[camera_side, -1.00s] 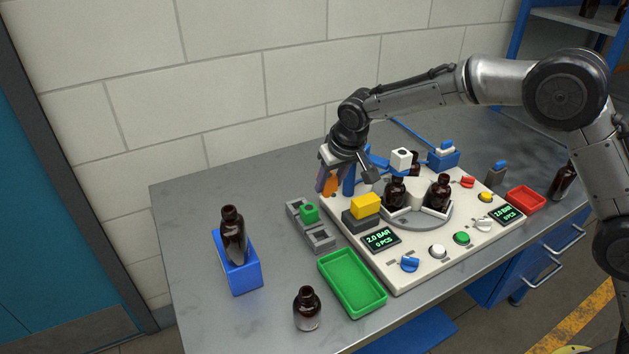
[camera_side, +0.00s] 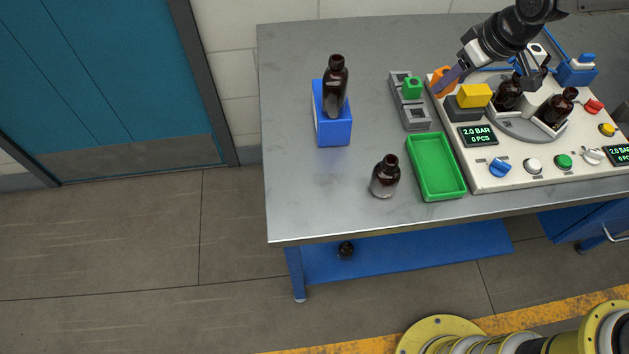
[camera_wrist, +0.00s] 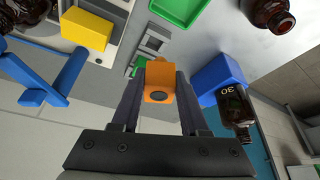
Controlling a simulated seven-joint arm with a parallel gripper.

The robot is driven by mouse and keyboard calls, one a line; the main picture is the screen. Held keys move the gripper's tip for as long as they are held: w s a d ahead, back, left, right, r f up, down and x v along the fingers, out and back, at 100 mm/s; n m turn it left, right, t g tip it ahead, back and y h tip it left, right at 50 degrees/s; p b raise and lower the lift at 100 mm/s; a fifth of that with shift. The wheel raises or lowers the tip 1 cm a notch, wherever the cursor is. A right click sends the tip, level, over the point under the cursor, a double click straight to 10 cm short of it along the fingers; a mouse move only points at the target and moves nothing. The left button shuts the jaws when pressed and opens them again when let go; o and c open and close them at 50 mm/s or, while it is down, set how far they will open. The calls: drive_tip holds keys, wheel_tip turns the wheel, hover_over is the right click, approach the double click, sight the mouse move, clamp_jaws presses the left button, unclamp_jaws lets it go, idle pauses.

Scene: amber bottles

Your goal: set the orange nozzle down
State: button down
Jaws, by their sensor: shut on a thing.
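The orange nozzle (camera_side: 444,79) is between the fingers of my gripper (camera_side: 449,82), which is shut on it. It shows near the back left of the white machine panel (camera_side: 483,175), just right of the grey rack (camera_side: 415,119). In the wrist view the orange nozzle (camera_wrist: 158,78) sits between both dark fingertips (camera_wrist: 158,88), its round dark opening facing the camera. The grey rack holds a green nozzle (camera_side: 412,87), and its front slot is empty. I cannot tell how high the orange nozzle is above the surface.
A yellow block (camera_side: 474,95) on a dark base stands close right of my gripper. A green tray (camera_side: 436,166) is empty. An amber bottle (camera_side: 335,87) is at a blue block (camera_side: 332,130); another bottle (camera_side: 385,177) stands left of the tray. The table's left part is clear.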

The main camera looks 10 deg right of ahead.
drive_tip(key=s+a+n+g+y, duration=0.2)
drive_tip(key=s+a+n, duration=0.7)
drive_tip(key=s+a, duration=0.85)
drive_tip(key=shift+g, duration=0.3)
drive_tip(key=w+a+f, duration=0.3)
drive_tip(key=a+f, duration=0.1)
drive_tip(key=w+a+f, duration=0.3)
drive_tip(key=w+f, duration=0.1)
drive_tip(key=shift+w+a, duration=0.2)
drive_tip(key=shift+a, duration=0.15)
drive_tip(key=shift+w+a+f, duration=0.3)
drive_tip(key=shift+a+f, duration=0.05)
drive_tip(key=shift+f, duration=1.8)
drive_tip(key=shift+f, duration=0.1)
drive_tip(key=shift+c, duration=2.1)
unclamp_jaws()
